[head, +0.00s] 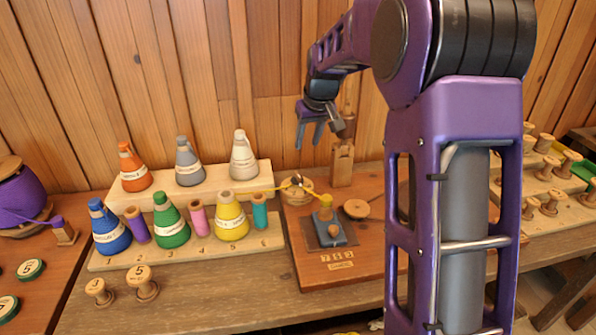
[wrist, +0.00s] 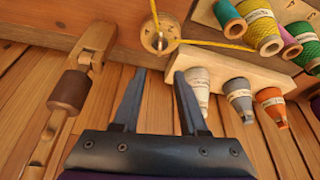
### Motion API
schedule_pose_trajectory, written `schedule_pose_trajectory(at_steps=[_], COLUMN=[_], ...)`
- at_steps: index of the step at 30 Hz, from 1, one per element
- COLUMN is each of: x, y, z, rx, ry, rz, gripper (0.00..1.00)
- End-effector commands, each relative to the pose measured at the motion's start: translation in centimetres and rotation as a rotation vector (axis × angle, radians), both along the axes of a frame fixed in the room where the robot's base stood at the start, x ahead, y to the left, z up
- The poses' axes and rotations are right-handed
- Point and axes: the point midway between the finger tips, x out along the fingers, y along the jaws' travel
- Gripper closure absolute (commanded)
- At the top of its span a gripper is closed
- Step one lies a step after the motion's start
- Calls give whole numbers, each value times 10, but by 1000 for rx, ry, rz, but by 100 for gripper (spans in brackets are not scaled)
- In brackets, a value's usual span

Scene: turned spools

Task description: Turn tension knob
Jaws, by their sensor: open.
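A round pale wooden piece (head: 297,190) with a small dark top sits at the back left of the red-brown board, and yellow thread runs to it. It looks like the tension knob, though no label shows. In the wrist view the same round piece (wrist: 158,40) lies just beyond the fingertips, with a dark pin at its middle. My gripper (head: 311,146) is open and empty, pointing down above and behind it, apart from it. In the wrist view my gripper (wrist: 160,72) has two dark fingers spread wide with nothing between them.
A blue-grey block (head: 328,229) with a yellow top stands on the board (head: 305,275), near a wooden disc (head: 356,209). A wooden post (head: 342,163) rises near my gripper; it shows left in the wrist view (wrist: 68,90). A rack (head: 195,176) of colored cones stands left.

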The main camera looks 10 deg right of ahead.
Motion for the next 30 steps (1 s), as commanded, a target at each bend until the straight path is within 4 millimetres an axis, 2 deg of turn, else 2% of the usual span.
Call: schedule_pose_trajectory(at_steps=[1,9,18,24,30], x=[4,26,49,56,57], y=[1,6,9,10,11], z=[-13,-68,-120,-136,-139], rx=[0,0,0,-1,0], ry=[3,3,0,-2,-3], rz=[0,1,0,0,0], gripper=[57,57,57,57,57])
